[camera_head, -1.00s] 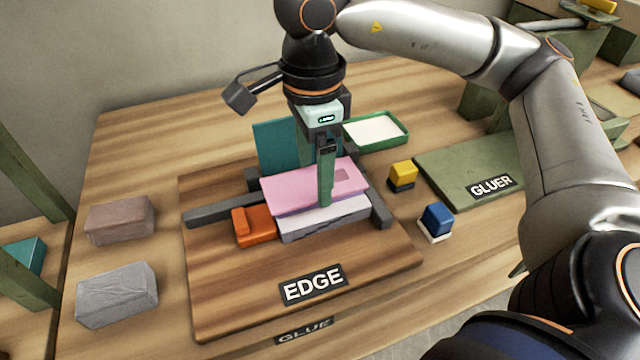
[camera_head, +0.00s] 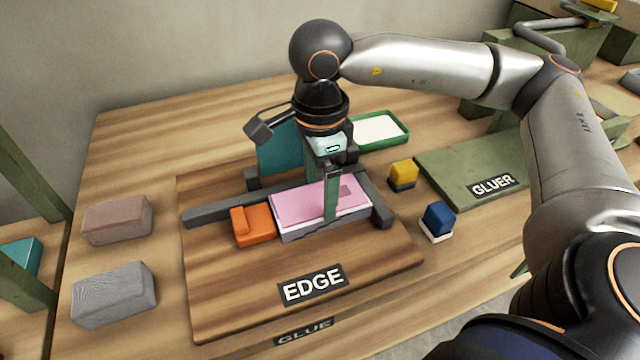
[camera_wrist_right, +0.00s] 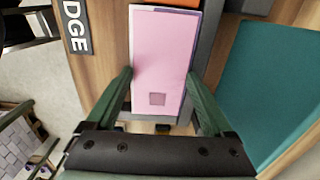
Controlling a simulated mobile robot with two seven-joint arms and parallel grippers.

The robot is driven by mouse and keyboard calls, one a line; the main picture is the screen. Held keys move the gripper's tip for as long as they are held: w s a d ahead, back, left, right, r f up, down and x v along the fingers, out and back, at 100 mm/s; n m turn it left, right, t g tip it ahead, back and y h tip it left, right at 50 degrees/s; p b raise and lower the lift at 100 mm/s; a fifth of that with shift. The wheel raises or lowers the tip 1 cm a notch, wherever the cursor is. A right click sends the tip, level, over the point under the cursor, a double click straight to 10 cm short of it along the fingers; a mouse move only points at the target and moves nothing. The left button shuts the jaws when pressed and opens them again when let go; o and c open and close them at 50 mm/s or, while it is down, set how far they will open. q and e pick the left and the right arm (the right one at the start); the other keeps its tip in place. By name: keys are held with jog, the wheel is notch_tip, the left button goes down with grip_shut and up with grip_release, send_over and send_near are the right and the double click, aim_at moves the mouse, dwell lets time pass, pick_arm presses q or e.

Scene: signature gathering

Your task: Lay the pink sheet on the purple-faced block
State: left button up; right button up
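The pink sheet (camera_head: 305,204) lies flat over the purple-faced block (camera_head: 300,236), whose grey side and a thin pale lilac rim show along the front. The block's top is mostly hidden. My right gripper (camera_head: 330,212) points down over the sheet. In the right wrist view its two green fingers (camera_wrist_right: 160,72) stand at the two long edges of the sheet (camera_wrist_right: 162,55), their tips against it. The sheet carries a small darker pink square near one end. My left gripper is not in view.
Dark guide bars (camera_head: 376,205) and an orange block (camera_head: 252,226) border the block on the EDGE board (camera_head: 225,290). A teal panel (camera_head: 279,148) stands behind. Yellow (camera_head: 403,173) and blue (camera_head: 438,217) stamps stand right. Two wrapped blocks lie left. The board's front is clear.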

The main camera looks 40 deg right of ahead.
aim_at(321, 198)
jog(key=shift+o, duration=0.9)
jog(key=shift+r, duration=0.1)
notch_tip(321, 198, up, 12)
jog(key=p, duration=0.1)
jog(key=shift+r, duration=0.15)
